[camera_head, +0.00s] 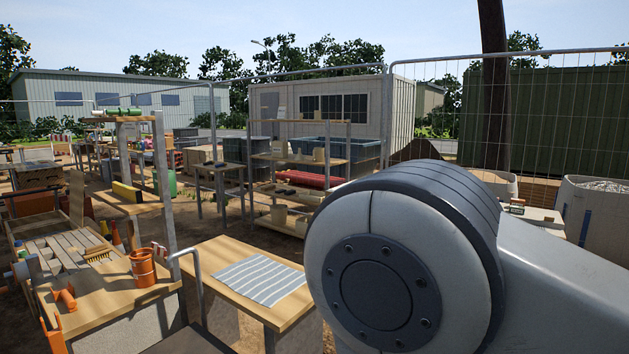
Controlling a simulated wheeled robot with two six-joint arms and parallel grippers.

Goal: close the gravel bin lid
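At the right edge stands a pale grey round-walled bin (605,222) with grey gravel (603,185) showing at its open top. A blue strip runs down its wall, and the frame edge cuts it off. I cannot make out a lid on it. A second pale container (497,181) stands to its left, partly hidden. A large grey and white joint of my own arm fills the lower right and hides much of the ground there. Neither of my grippers is in view.
A wooden table with a striped cloth (258,279) stands front centre. Left of it a workbench (118,290) holds an orange bucket (143,267) and tools. Shelves (300,160) stand behind. A wire fence (540,110) runs along the back right.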

